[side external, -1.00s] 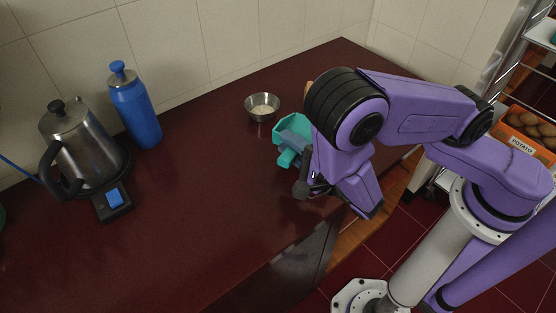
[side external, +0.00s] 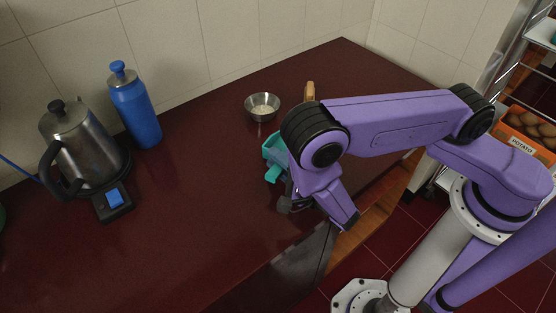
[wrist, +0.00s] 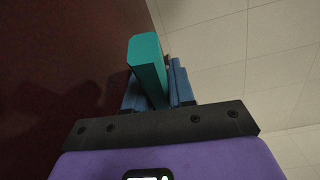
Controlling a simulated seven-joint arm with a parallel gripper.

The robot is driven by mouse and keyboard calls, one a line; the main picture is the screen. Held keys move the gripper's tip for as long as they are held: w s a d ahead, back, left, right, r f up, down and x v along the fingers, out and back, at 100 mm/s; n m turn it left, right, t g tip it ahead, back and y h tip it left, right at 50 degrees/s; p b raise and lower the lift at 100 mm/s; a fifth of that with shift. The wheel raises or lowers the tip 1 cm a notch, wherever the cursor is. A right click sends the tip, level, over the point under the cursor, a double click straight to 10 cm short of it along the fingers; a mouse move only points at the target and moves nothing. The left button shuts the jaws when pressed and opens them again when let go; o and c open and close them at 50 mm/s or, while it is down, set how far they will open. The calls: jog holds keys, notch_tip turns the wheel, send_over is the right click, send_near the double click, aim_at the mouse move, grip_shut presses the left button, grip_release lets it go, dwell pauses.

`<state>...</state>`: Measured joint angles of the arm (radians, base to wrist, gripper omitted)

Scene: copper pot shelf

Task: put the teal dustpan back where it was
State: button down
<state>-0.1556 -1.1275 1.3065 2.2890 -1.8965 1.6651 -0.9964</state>
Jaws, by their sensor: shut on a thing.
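The teal dustpan (side external: 273,149) shows at the left of my wrist in the side external view, above the dark red counter, partly hidden by my arm. In the wrist view a teal piece of the dustpan (wrist: 148,58) stands between the blue fingers of my gripper (wrist: 160,92). My gripper is shut on it. In the side external view the fingers are mostly hidden behind my wrist. I cannot tell whether the dustpan touches the counter (side external: 190,200).
A metal bowl (side external: 262,108) stands behind the dustpan, with a wooden object (side external: 310,91) to its right. A blue bottle (side external: 136,108) and a kettle (side external: 82,145) with a dark base stand at the left. The counter's middle left is clear. A tiled wall (side external: 240,40) runs behind.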

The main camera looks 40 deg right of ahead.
jog(key=shift+f, duration=0.1)
jog(key=c, duration=1)
grip_release()
jog(key=shift+o, duration=0.2)
